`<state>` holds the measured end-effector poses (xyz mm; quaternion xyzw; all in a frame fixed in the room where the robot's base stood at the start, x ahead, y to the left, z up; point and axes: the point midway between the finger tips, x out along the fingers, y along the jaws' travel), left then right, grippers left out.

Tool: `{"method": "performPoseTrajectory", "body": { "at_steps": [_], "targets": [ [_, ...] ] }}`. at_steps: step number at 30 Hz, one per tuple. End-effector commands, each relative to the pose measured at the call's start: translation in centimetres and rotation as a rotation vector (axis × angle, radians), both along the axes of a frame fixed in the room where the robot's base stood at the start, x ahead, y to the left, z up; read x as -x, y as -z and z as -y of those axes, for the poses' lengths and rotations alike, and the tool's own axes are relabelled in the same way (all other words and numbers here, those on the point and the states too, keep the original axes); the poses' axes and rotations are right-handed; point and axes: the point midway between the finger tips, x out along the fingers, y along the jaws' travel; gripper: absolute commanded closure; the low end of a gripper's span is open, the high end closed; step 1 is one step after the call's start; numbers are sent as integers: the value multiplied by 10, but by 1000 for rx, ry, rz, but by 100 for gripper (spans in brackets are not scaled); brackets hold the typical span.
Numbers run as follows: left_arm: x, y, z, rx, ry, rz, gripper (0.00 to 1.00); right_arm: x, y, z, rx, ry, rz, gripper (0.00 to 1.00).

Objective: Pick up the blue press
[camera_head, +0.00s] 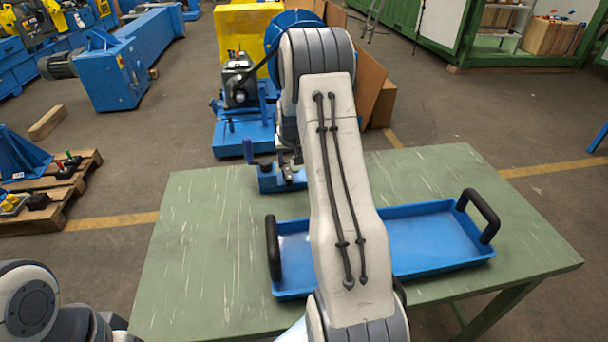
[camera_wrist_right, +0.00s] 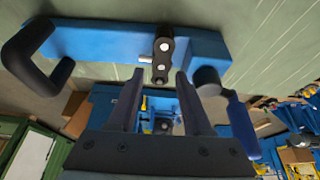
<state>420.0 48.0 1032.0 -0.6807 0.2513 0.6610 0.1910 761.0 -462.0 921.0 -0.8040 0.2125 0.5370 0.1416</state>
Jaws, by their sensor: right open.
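The blue press (camera_head: 281,178) stands near the back edge of the green table, just behind the tray, partly hidden by my right arm. It has a small upright handle on its left. In the right wrist view the press (camera_wrist_right: 207,52) shows at close range, with a dark round knob and blue handle at right. A dark chain link piece with shiny pins (camera_wrist_right: 163,50) shows at its middle. My right gripper (camera_wrist_right: 156,88) is open, its fingers apart just short of the press, with nothing between them. My left arm shows at the lower left; its gripper is out of view.
A blue tray (camera_head: 430,238) with two black handles lies on the green table (camera_head: 200,240), partly under my right arm in the picture. It looks empty. The table's left side is clear. A blue machine (camera_head: 235,130) stands behind the table.

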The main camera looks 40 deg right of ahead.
Motion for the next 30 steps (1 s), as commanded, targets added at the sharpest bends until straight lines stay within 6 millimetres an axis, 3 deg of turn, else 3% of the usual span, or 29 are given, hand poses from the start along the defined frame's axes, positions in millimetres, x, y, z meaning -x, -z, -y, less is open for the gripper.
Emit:
{"method": "performPoseTrajectory", "body": {
  "at_steps": [8, 15, 24, 25, 28, 29, 30],
  "targets": [
    [0, -7, 0, 0, 0, 0, 36, -8, 22, 2, -1, -2, -2, 50],
    [0, -16, 0, 0, 0, 0, 36, -20, 53, 7, -1, -1, -1, 50],
    [0, -16, 0, 0, 0, 0, 36, -22, 60, 9, 0, -1, 0, 50],
    [0, -16, 0, 0, 0, 0, 36, -22, 60, 9, 0, -1, 0, 54],
    [0, -15, 0, 0, 0, 0, 36, -22, 60, 9, 0, -1, 0, 92],
    [0, -15, 0, 0, 0, 0, 36, -22, 60, 9, 0, -1, 0, 100],
    [0, -15, 0, 0, 0, 0, 36, -22, 60, 9, 0, -1, 0, 100]
  ]
}}
